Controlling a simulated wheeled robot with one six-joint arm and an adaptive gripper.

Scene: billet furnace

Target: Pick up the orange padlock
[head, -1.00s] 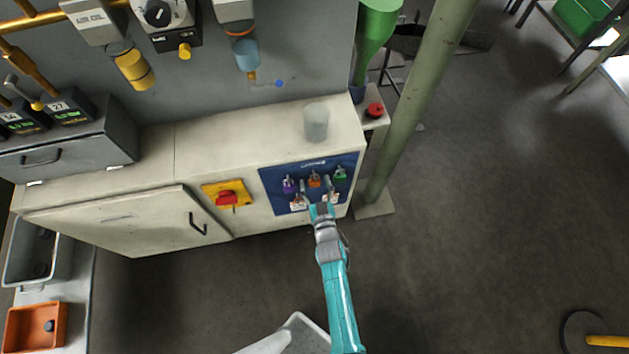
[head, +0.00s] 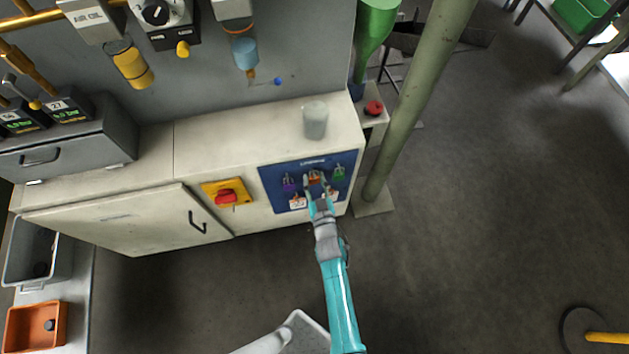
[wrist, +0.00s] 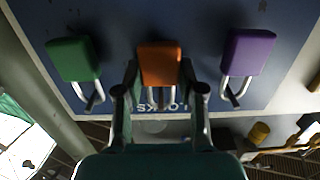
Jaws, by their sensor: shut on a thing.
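The orange padlock (wrist: 159,64) is in the middle of a row of three padlocks on a blue board (head: 270,181) on the cabinet front. My gripper (wrist: 160,75) is shut on it, one finger on each side of its body, as the wrist view shows. In the head view my gripper (head: 315,182) reaches the board and partly covers the orange padlock (head: 314,175). The padlock is still at the board; its shackle is mostly hidden in the head view. I cannot tell whether it is off its hook.
A purple padlock (head: 289,184) hangs to the left and a green padlock (head: 339,172) to the right, both close to my fingers. A red-and-yellow switch (head: 227,196) is farther left. A grey cup (head: 315,120) stands on the cabinet top. A green post (head: 415,110) stands at right.

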